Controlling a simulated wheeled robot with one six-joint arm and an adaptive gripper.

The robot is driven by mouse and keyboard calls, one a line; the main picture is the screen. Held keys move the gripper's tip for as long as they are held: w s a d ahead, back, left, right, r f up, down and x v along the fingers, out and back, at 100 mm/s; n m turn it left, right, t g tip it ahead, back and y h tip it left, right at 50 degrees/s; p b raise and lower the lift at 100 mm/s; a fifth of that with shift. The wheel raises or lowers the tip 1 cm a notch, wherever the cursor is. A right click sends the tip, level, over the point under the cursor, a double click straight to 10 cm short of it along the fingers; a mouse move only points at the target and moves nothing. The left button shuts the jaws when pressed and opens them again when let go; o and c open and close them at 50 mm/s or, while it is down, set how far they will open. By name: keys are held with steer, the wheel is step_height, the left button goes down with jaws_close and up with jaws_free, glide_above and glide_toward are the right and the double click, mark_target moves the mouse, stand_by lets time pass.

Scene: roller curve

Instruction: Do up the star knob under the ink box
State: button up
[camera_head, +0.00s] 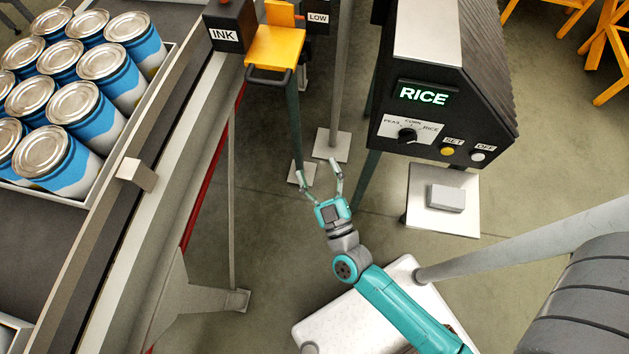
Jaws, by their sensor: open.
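The ink box (228,30) is a dark box with a white INK label at the top of the picture, beside the conveyor rail. No star knob can be made out; the underside of the box is hidden from this high view. My gripper (319,169) is open and empty, with its two fingers apart and pointing up the picture. It is below and to the right of the ink box in the picture, clearly apart from it. The bases of two posts show just beyond the fingertips.
A tray of blue cans (62,85) sits on the conveyor at left. A yellow bracket (275,46) with a dark handle is right of the ink box, on a green post (294,120). A black control box (440,85) reading RICE stands at right. A white-topped surface (330,330) lies below my arm.

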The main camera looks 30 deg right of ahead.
steer(key=shift+s+a+y, duration=0.15)
steer(key=shift+s+y, duration=0.05)
steer(key=shift+s, duration=0.4)
steer(key=shift+s+a+y, duration=0.15)
steer(key=shift+s+y, duration=0.05)
steer(key=shift+s, duration=0.35)
steer(key=shift+w, duration=0.15)
